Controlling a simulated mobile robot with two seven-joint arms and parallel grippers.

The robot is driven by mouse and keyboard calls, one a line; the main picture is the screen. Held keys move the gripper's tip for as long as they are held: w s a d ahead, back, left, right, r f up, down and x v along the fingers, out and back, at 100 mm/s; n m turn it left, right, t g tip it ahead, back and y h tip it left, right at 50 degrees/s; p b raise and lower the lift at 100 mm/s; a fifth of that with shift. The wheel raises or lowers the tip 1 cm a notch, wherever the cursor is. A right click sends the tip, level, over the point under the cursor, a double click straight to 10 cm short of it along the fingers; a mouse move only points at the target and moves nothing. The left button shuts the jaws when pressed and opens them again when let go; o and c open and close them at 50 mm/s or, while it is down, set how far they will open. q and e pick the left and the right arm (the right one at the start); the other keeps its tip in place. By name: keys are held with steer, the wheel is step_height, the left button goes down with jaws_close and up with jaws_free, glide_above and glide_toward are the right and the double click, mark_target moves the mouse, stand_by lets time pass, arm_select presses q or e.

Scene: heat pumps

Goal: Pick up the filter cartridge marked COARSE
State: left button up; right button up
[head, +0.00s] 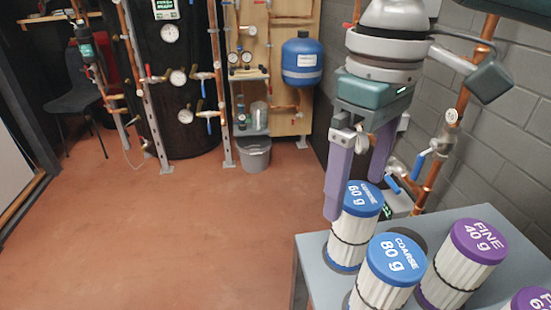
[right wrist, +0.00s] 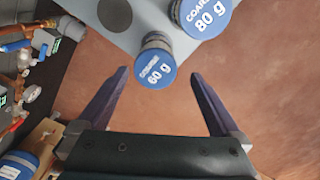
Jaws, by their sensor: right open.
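Two white pleated filter cartridges with blue caps stand on a grey table (head: 312,262). The nearer cap reads COARSE 80 g (head: 396,258); it also shows in the right wrist view (right wrist: 207,14). The farther one reads 60 g (head: 362,197), its upper word too small to read surely; it also shows in the right wrist view (right wrist: 155,68). My right gripper (head: 356,194) is open and empty, its purple fingers pointing down by the 60 g cartridge. In the right wrist view that cap lies between the fingertips (right wrist: 159,74). My left gripper is out of view.
A purple-capped FINE 40 g cartridge (head: 478,242) stands to the right, with another purple cap (head: 532,299) at the bottom right corner. Copper pipes and a grey block wall (head: 515,120) are close behind. The brown floor (head: 170,235) at left is clear.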

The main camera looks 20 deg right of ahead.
mark_target(352, 228)
steer(key=f, duration=0.3)
steer(key=f+b, duration=0.1)
steer(key=f, duration=0.1)
steer(key=shift+s+d+f, duration=0.1)
steer(key=shift+d+f, duration=0.15)
steer(key=shift+d, duration=0.1)
steer(key=c, duration=1.5)
